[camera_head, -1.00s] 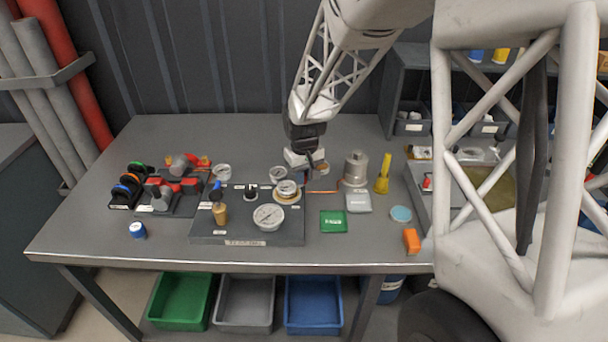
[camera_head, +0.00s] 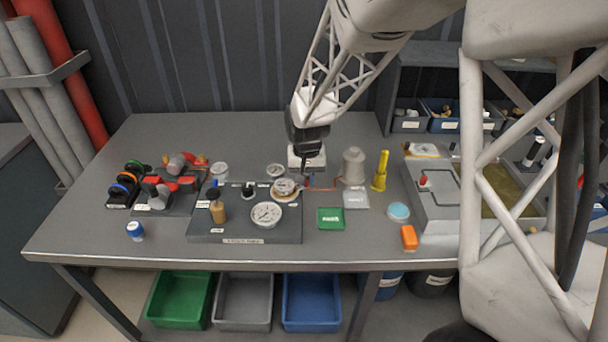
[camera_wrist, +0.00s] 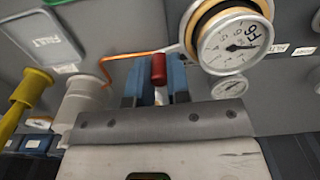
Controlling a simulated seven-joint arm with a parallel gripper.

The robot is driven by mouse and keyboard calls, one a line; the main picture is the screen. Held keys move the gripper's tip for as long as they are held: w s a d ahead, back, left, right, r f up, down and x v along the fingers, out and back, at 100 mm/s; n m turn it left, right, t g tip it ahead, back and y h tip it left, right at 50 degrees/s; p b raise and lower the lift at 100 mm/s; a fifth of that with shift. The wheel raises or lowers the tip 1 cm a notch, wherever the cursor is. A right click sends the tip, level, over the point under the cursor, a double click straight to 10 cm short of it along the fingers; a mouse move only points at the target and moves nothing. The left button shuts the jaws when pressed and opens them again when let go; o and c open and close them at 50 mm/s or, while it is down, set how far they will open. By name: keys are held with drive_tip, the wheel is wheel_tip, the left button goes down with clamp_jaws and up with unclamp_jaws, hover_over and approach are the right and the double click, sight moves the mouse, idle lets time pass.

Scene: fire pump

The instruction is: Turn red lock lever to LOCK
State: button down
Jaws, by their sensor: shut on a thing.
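The red lock lever (camera_wrist: 158,68) stands between the two blue fingertips of my gripper (camera_wrist: 156,86) in the wrist view. The gripper is shut on it, with only the rounded red end visible. In the head view my gripper (camera_head: 305,170) points down just right of the pump panel (camera_head: 225,230), by the brass-ringed gauge (camera_head: 285,188). There the lever is mostly hidden by the fingers. A copper tube (camera_wrist: 125,56) runs beside the lever. I cannot read a LOCK mark or tell the lever's angle.
A large dial gauge (camera_wrist: 235,42) is close to the fingers in the wrist view. A grey cylinder (camera_head: 353,166), a yellow nozzle (camera_head: 381,171), a green plate (camera_head: 331,218) and a grey plate (camera_head: 356,199) stand to the right. The table's back left is clear.

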drive_tip(key=s+m, duration=0.2)
drive_tip(key=m, duration=0.1)
drive_tip(key=shift+d+m, duration=0.2)
drive_tip(key=shift+m, duration=0.1)
drive_tip(key=shift+s+a+m, duration=0.1)
drive_tip(key=shift+s+m, duration=0.4)
drive_tip(key=shift+m, duration=0.35)
drive_tip(key=shift+s+a+m, duration=0.1)
drive_tip(key=shift+s+m, duration=0.35)
drive_tip(key=shift+m, duration=0.4)
drive_tip(key=c, duration=1.1)
unclamp_jaws()
drive_tip(key=shift+r, duration=3.9)
